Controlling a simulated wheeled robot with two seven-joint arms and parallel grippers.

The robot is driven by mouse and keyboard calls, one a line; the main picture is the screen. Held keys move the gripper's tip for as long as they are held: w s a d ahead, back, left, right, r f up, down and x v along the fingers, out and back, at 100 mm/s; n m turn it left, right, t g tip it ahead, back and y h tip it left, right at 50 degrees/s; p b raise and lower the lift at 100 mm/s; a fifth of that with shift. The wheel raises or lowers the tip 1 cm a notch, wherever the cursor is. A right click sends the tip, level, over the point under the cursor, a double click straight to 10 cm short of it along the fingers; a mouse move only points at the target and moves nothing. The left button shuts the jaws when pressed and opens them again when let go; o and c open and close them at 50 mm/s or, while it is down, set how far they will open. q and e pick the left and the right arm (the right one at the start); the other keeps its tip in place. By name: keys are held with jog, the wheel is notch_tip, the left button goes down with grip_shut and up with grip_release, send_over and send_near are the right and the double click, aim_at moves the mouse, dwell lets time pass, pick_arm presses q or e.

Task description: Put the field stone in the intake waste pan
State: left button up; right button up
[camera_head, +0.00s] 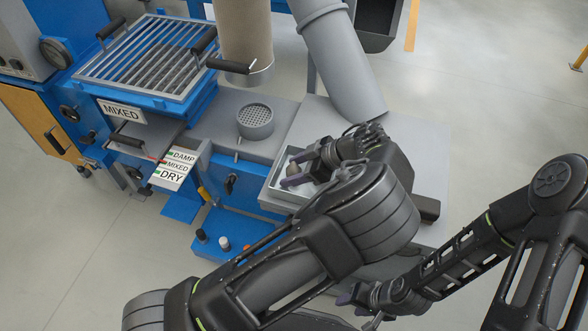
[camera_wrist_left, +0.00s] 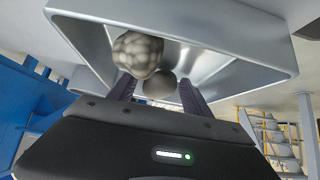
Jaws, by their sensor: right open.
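A grey metal pan (camera_head: 273,187), which looks like the intake waste pan, sits at the right end of the machine bench. It fills the upper left wrist view (camera_wrist_left: 235,60). Inside are a smooth grey-brown stone (camera_wrist_left: 160,84), likely the field stone, and a larger pale knobbly lump (camera_wrist_left: 138,54). My left gripper (camera_head: 291,170) is over the pan, its fingers apart. In the left wrist view its fingers (camera_wrist_left: 159,90) stand either side of the smooth stone with visible gaps. I cannot tell whether the stone touches the pan floor. My right gripper (camera_head: 358,302) is open and empty at the lower middle.
A slatted grate (camera_head: 148,58) with black handles and a MIXED sign (camera_head: 122,111) stands at left. A perforated round cup (camera_head: 255,119), a tan vertical tube (camera_head: 244,35) and a slanted grey pipe (camera_head: 340,60) stand behind the pan. DAMP, MIXED, DRY labels (camera_head: 174,167) are left of it.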

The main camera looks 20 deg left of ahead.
pick_arm(q)
jog(key=shift+d+r, duration=0.1)
jog(key=shift+r, duration=0.25)
jog(key=p+v, duration=0.1)
jog(key=v, duration=1)
jog(key=shift+d+r, duration=0.2)
jog(key=shift+d, duration=0.05)
